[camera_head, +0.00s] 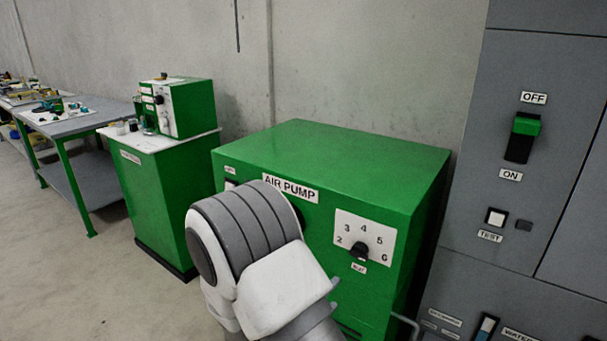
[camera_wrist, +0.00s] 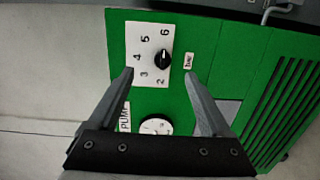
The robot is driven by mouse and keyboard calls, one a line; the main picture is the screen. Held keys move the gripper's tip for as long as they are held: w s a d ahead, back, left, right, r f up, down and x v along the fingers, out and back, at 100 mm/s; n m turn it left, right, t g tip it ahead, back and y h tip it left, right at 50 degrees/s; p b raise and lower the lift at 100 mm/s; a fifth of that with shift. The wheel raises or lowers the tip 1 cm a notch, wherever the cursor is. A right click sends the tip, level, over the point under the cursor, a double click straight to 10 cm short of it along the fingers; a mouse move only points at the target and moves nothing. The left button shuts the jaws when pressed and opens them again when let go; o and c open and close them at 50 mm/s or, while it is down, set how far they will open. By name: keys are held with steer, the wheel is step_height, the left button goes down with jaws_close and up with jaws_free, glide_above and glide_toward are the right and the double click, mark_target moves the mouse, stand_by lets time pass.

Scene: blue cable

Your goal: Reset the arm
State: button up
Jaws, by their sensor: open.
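My gripper (camera_wrist: 159,72) is open and empty in the wrist view. Its two fingers are apart, pointing toward the front of the green air pump (camera_head: 330,150). The pump's white dial panel (camera_head: 380,229), with numbers and a black knob (camera_head: 360,250), also shows in the wrist view. There the knob (camera_wrist: 162,60) appears between and just beyond the fingertips, and no contact is visible. A round white dial (camera_wrist: 155,127) lies lower, partly hidden by the gripper base. In the head view my arm covers part of the pump's front, and my fingers are hidden.
A grey cabinet (camera_head: 470,200) with a green-topped OFF/ON switch (camera_head: 522,137) stands close at right. A green cabinet (camera_head: 165,200) bearing a green device (camera_head: 185,107) stands left, then a workbench (camera_head: 75,125) with tools. The floor (camera_head: 80,290) at front left is clear.

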steer(key=s+d+r+m+g+h, duration=0.2)
steer(key=s+d+r+m+g, duration=0.55)
steer(key=d, duration=0.45)
steer(key=s+d+r+m+g+y, duration=0.2)
steer(key=s+r+g+y, duration=0.2)
steer(key=s+g+y, duration=0.45)
steer(key=s+a+r+t+y, duration=0.5)
steer(key=a+r+t, duration=0.1)
steer(key=t, duration=0.2)
step_height(320, 180, up, 20)
steer(key=p, duration=1.9)
steer(key=shift+w+r, duration=0.15)
steer(key=shift+w, duration=0.1)
